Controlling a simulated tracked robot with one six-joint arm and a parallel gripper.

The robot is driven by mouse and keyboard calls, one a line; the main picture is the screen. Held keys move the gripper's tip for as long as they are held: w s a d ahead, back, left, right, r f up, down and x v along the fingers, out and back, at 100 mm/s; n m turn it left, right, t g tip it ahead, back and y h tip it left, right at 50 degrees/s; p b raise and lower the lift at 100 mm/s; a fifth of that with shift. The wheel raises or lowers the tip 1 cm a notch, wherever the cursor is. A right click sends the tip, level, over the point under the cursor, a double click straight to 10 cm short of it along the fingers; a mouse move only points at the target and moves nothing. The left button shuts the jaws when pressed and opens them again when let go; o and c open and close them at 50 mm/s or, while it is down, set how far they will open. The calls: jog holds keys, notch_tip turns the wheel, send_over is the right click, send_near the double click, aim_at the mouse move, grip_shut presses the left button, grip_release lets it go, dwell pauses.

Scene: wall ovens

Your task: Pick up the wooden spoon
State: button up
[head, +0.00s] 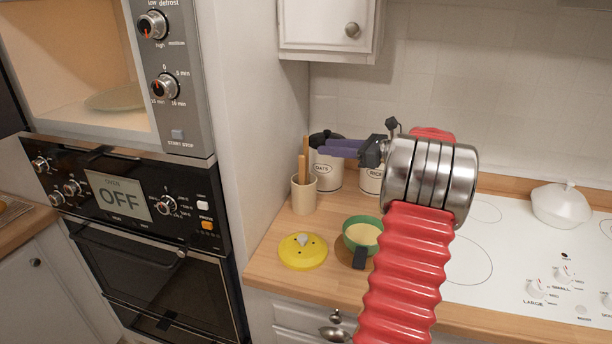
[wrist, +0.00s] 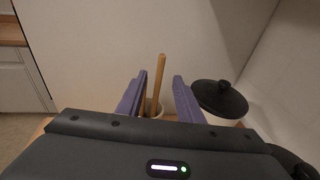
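Two wooden handles stand upright in a beige cup (head: 304,198) on the counter, left of the canisters. The taller wooden handle (head: 306,148) also shows in the wrist view (wrist: 158,82), between the fingers. The second handle (head: 301,168) is shorter and appears close to the left finger in the wrist view. I cannot tell which is the wooden spoon, as their lower ends are hidden in the cup. My gripper (head: 327,147) has purple fingers, open and empty, pointing toward the handles from the right. The wrist view shows the gap between its fingers (wrist: 160,80).
The oats canister (head: 327,173) and rice canister (head: 370,181) stand behind the cup; a black lid (wrist: 218,98) is near the right finger. A yellow lid (head: 302,251) and green pan (head: 361,234) lie in front. The oven cabinet wall (head: 236,110) is left.

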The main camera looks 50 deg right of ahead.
aim_at(306, 145)
jog(key=shift+x, duration=1.85)
jog(key=shift+w, duration=0.1)
jog(key=shift+x, duration=2.55)
jog(key=shift+c, duration=0.4)
grip_shut()
